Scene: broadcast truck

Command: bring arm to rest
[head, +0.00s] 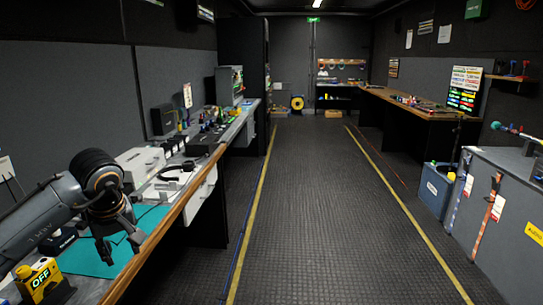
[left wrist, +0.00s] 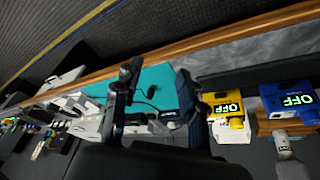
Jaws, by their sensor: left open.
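My left gripper (head: 122,245) hangs over the teal mat (head: 150,219) near the front edge of the left workbench. It also shows in the left wrist view (left wrist: 158,80), with its two fingers spread apart and nothing between them. The left arm reaches in from the left edge of the head view. My right gripper is not in either view.
A yellow box marked OFF (head: 38,279) stands near the gripper, and a blue OFF box (left wrist: 290,100) shows beyond it in the left wrist view. Headphones (head: 176,170) and white equipment lie farther along the bench. The aisle floor (head: 310,200) is clear.

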